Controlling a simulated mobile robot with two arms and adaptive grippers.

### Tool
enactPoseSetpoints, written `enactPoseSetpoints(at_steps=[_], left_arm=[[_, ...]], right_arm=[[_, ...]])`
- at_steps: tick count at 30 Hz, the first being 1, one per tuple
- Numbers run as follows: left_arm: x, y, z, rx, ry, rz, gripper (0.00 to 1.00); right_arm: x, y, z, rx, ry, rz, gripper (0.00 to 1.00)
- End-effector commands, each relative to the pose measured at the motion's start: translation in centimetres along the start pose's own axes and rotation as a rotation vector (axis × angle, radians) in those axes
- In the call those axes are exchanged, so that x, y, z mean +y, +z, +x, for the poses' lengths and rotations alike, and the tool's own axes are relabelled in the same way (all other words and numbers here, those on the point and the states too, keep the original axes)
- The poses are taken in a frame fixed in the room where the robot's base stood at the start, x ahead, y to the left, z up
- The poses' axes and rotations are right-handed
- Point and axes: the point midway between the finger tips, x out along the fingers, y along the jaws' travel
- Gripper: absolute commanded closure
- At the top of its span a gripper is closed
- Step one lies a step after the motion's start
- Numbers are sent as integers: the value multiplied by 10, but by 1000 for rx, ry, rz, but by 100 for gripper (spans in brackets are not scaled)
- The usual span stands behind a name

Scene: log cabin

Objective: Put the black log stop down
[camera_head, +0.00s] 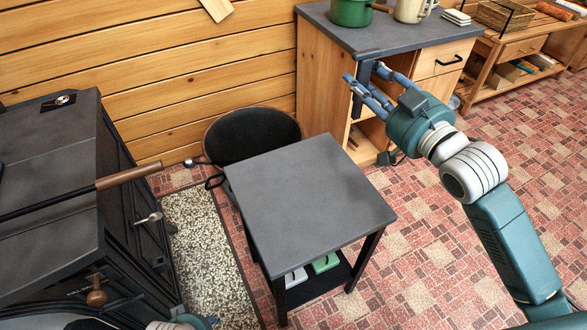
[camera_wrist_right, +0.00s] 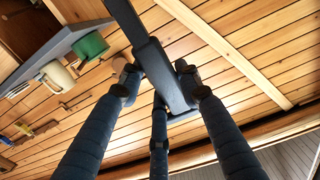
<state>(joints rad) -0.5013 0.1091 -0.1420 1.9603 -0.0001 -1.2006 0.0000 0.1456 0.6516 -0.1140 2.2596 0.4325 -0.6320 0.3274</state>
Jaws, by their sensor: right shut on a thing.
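The black log stop (camera_wrist_right: 164,75) is a dark bar with a wider block, gripped between the blue fingers of my right gripper (camera_wrist_right: 160,88) in the right wrist view. In the head view my right gripper (camera_head: 368,92) is at the front left edge of the wooden cabinet, and the log stop (camera_head: 366,72) shows as a dark upright piece among its fingers. It is held in the air, beyond the far right corner of the small dark table. Part of the log stop is hidden by the fingers. My left gripper is not clearly seen.
The small dark table (camera_head: 305,200) has a bare top. A black stove (camera_head: 50,150) with a wood-handled rod stands left. A black bucket (camera_head: 250,135) sits behind the table.

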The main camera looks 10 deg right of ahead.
Motion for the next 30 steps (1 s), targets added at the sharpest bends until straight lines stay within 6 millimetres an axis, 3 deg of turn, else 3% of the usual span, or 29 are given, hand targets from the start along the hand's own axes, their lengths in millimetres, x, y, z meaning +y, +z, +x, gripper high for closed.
enactPoseSetpoints(at_steps=[5, 12, 18, 22, 30], left_arm=[[0, -6, -13, 12, 0, -1, 56], [-3, -18, -71, 45, -6, -6, 56], [-5, -16, -118, 67, -11, -8, 56], [-4, -14, -106, 60, -10, -8, 56], [-4, -13, -99, 63, -10, -8, 56]], right_arm=[[0, 17, 0, 2, -1, 2, 100], [0, 75, 0, 1, 0, 3, 100], [0, 124, 0, 1, 0, 2, 100], [0, 145, 0, 4, 0, 0, 100], [0, 168, 0, 3, 0, 0, 100]])
